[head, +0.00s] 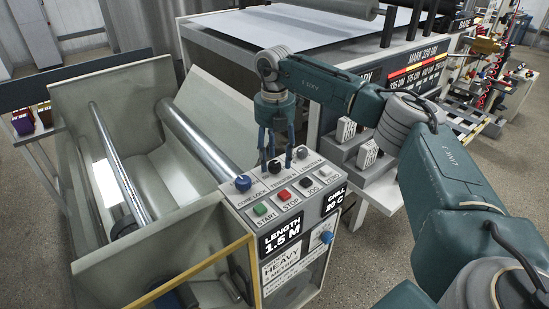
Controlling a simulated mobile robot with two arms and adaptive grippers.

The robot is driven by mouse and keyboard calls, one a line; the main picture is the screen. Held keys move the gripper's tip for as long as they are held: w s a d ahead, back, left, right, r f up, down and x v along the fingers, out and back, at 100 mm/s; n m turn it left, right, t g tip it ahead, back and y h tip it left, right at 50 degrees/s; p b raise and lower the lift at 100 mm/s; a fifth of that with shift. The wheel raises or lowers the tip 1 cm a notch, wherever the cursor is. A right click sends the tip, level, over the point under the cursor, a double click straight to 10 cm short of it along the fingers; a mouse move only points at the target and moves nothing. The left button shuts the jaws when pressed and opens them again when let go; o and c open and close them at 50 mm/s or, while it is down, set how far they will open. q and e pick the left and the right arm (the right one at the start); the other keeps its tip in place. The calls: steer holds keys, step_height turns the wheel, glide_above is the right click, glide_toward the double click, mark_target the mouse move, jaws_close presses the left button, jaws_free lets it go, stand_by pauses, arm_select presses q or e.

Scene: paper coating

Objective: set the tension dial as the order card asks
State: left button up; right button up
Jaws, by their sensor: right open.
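The console (325,192) has a row of knobs on top. A dark knob (274,167), over a label that seems to read TENSION, sits between a blue knob (243,183) by the CORE LOCK label and a dark knob (302,153) by the LENGTH label. My right gripper (280,160) points down just over the middle knob, fingers apart. I cannot tell whether they touch it. The order card (284,266) on the console front reads HEAVY and what looks like 3 METRES. The dial's setting is too small to read. My left gripper is out of view.
Green (261,209), red (284,195) and black buttons (305,182) line the console's front edge. A display (283,236) reads LENGTH 1.5 M; another (334,200) reads CHILL 20 C. Metal rollers (190,132) lie left. A yellow rail (200,268) crosses in front.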

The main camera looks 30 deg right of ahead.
steer(key=shift+f, duration=0.45)
steer(key=shift+s+f, duration=0.1)
steer(key=shift+f, duration=0.15)
steer(key=c, duration=1.1)
steer(key=shift+c, duration=0.2)
